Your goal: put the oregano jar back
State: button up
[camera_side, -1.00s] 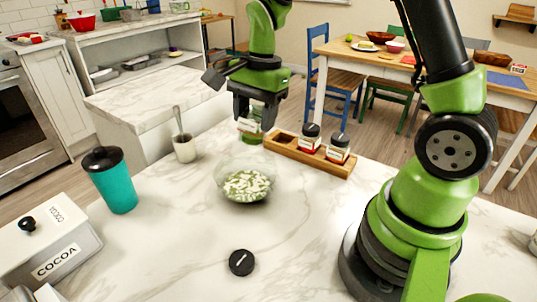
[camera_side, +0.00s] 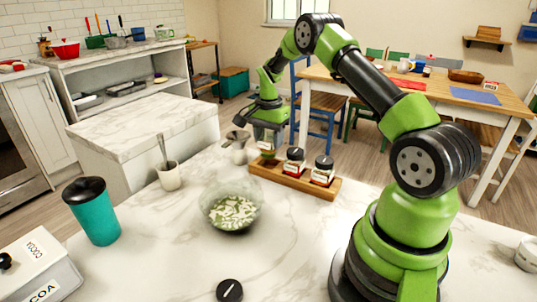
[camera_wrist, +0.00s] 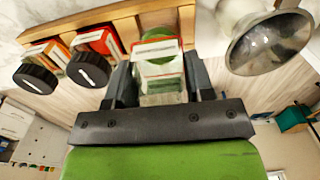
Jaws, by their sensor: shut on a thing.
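My gripper (camera_side: 266,132) is shut on a glass jar (camera_side: 267,152) with green contents, at the left end of the wooden rack (camera_side: 258,172). In the wrist view the jar (camera_wrist: 160,68) is between my fingers, with a white and red label I cannot read. No black lid shows on it. Its base end is at the rack (camera_wrist: 128,28); I cannot tell whether it is fully seated in the slot. Two black-lidded jars, the nearer one (camera_side: 294,161) and the right one (camera_side: 322,171), stand in the rack. A loose black lid (camera_side: 229,291) lies on the counter.
A glass bowl (camera_side: 232,212) with pale green pieces sits in front of the rack. A cup with a spoon (camera_side: 168,177), a teal tumbler (camera_side: 94,215) and a cocoa box (camera_side: 38,265) are on the left.

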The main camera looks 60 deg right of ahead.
aim_at(268, 152)
jog(key=shift+f, duration=2.1)
jog(key=shift+f, duration=0.1)
jog(key=o, duration=1)
